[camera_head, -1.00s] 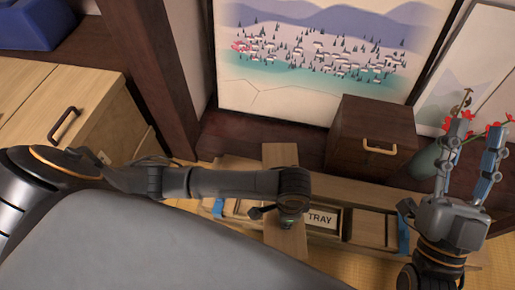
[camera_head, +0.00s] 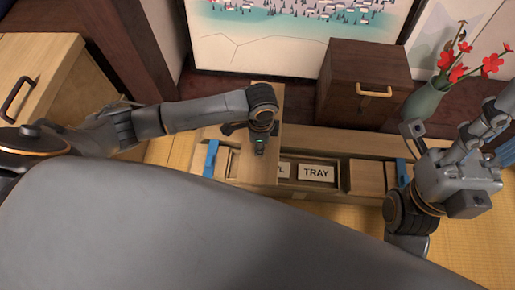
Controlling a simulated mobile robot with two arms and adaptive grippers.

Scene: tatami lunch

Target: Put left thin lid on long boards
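A flat light-wood board, which looks like the thin lid (camera_head: 268,97), lies under my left gripper (camera_head: 259,146) and over the left part of a long divided wooden box (camera_head: 340,143). The board has moved along with the gripper, so it appears held, though the fingertips are hidden. My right gripper (camera_head: 455,140) is at the right, its fingers spread apart and empty, above the box's right end. I cannot tell which pieces are the long boards; the board and my arm hide part of the box.
The box has a TRAY label (camera_head: 317,173), a partly hidden label beside it and blue pieces (camera_head: 211,158) near both ends. Behind stand a dark drawer cabinet (camera_head: 345,88), a framed picture (camera_head: 290,45) and a green vase (camera_head: 423,101) with red flowers. A wooden cabinet (camera_head: 60,60) is at left.

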